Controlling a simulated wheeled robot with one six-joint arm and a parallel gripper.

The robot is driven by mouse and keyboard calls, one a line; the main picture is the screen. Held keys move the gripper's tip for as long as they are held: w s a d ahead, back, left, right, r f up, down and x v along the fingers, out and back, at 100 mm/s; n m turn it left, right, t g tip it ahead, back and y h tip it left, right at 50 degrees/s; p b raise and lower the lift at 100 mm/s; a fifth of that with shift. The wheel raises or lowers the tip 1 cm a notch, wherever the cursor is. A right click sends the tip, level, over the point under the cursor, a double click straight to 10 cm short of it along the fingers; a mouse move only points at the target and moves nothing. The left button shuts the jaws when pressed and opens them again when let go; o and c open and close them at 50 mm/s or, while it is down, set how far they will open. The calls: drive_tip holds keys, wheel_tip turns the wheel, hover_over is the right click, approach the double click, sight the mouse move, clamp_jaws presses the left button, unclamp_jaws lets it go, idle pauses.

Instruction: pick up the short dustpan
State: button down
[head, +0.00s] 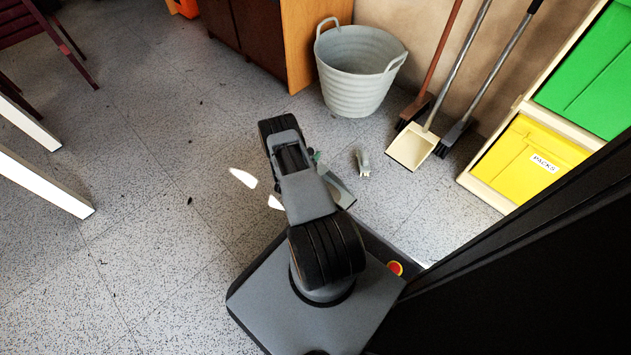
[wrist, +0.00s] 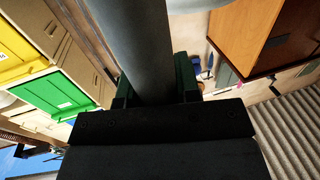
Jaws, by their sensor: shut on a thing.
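The short dustpan (head: 342,191) shows in the head view as a grey pan just right of my arm, low near the floor; my arm hides part of it. In the wrist view a thick grey handle (wrist: 143,45) runs up between the dark green fingers of my gripper (wrist: 155,88). My gripper is shut on this handle. In the head view my gripper is mostly hidden behind my arm. Whether the pan touches the floor I cannot tell.
White shards (head: 243,178) lie left of my arm. A small pale object (head: 362,162) lies right of the pan. A grey tub (head: 355,75), a long-handled cream dustpan (head: 413,146) and brooms stand behind. Yellow bin (head: 525,160) at right. Floor at left is mostly clear.

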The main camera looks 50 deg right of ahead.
wheel_tip(320, 180, up, 10)
drive_tip(key=p, duration=0.5)
idle(0.3)
